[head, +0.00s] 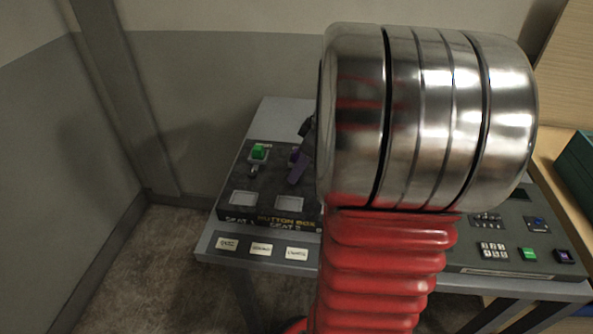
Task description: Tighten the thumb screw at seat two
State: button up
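The console has a dark button box (275,190) with the printed labels "SEAT 1" and "SEAT 2" along its front edge. At seat one, a green button (258,152) stands above a small grey knob (254,171). Near seat two, a purple piece (298,167) stands up from the box. I cannot tell whether it is the thumb screw or part of my gripper. A dark piece, seemingly my gripper (307,128), shows just above it at the edge of my arm. My arm hides most of the gripper, and its fingers cannot be made out.
Two pale plates (289,204) lie in front of the seats. Several white label plates (261,249) line the console's front edge. A keypad (493,250) and a green key (528,254) are at the right. A dark green box (578,170) stands at the far right. Walls border the left and back.

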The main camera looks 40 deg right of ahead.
jog(key=shift+x, duration=0.85)
grip_shut()
